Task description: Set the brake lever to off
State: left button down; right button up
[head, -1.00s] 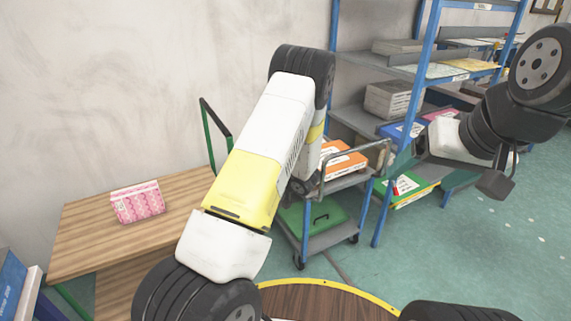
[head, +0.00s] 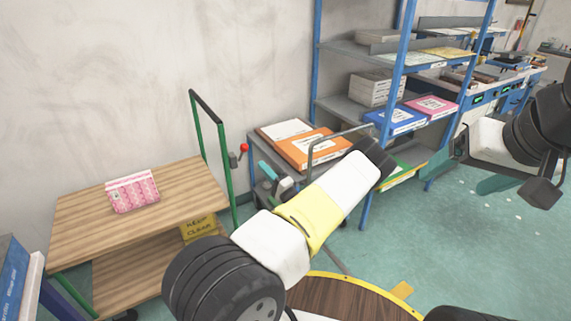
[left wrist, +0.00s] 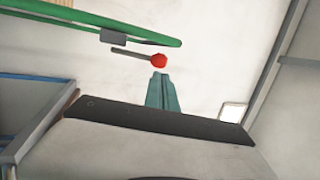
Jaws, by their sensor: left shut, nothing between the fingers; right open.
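The brake lever ends in a red knob (head: 244,148) beside the green upright of the wooden cart (head: 75,220). In the left wrist view, its dark bar runs from a grey bracket on the green frame to the red knob (left wrist: 159,60). My left gripper (head: 265,168) is shut and empty, right of and a little below the knob in the head view. In the left wrist view, its teal fingertips (left wrist: 160,77) appear just below the knob; I cannot tell whether they touch. My right gripper (head: 472,176) is open and empty at the right, far from the lever.
A pink patterned box (head: 133,192) lies on the cart top. A grey trolley with an orange box (head: 306,148) stands behind my left arm. A blue shelf rack (head: 388,110) holds boxes and binders. A round wooden tabletop (head: 350,298) is in front.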

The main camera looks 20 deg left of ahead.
aim_at(247, 149)
pick_arm(q)
jog(key=x, duration=0.8)
jog(key=shift+a, duration=0.1)
jog(key=shift+w+a+r+g+h, duration=0.25)
jog(key=shift+a+r+g+h, duration=0.1)
jog(key=shift+r+h, duration=0.2)
jog(key=shift+d, duration=0.1)
